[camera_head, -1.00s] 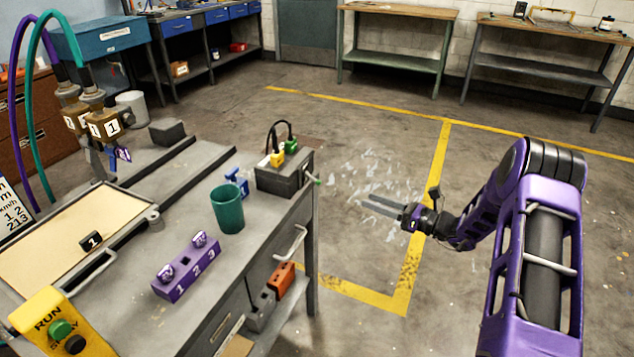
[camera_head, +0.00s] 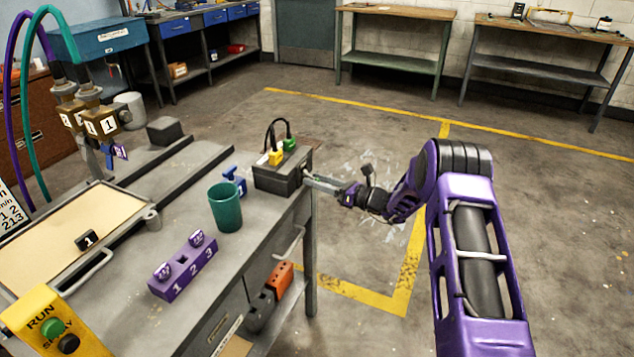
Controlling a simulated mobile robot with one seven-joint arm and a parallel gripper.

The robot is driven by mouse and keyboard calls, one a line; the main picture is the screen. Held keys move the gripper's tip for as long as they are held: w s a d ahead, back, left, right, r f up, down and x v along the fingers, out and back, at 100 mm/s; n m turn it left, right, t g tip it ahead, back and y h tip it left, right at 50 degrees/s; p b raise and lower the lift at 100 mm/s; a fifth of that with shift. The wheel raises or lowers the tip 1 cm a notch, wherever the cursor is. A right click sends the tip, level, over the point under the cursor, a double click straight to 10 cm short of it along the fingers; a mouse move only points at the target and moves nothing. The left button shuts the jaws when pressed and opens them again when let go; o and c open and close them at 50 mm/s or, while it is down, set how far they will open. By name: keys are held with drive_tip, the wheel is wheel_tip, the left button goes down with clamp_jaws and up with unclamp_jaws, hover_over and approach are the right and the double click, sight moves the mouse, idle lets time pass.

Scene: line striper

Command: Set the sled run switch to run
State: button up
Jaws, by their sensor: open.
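A dark grey control box (camera_head: 283,172) with a yellow plug and a green plug on top sits at the bench's far right corner. A small lever (camera_head: 304,171) shows at its right end, partly hidden by my fingers; its position and any label cannot be read. My gripper (camera_head: 312,182) is open and empty, fingers pointing left, with its tips at the box's right end. I cannot tell whether they touch the lever. A yellow box (camera_head: 24,318) marked RUN, with a green button and a black button, stands at the front left, far from my gripper.
A green cup (camera_head: 226,208), a small blue part (camera_head: 235,181) and a purple numbered rack (camera_head: 171,283) stand on the grey bench. An orange block (camera_head: 279,279) is below the bench's right edge. The floor right of the bench is clear.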

drive_tip(key=shift+w+a, duration=0.1)
drive_tip(key=shift+a, duration=0.1)
drive_tip(key=shift+c, duration=0.2)
clamp_jaws()
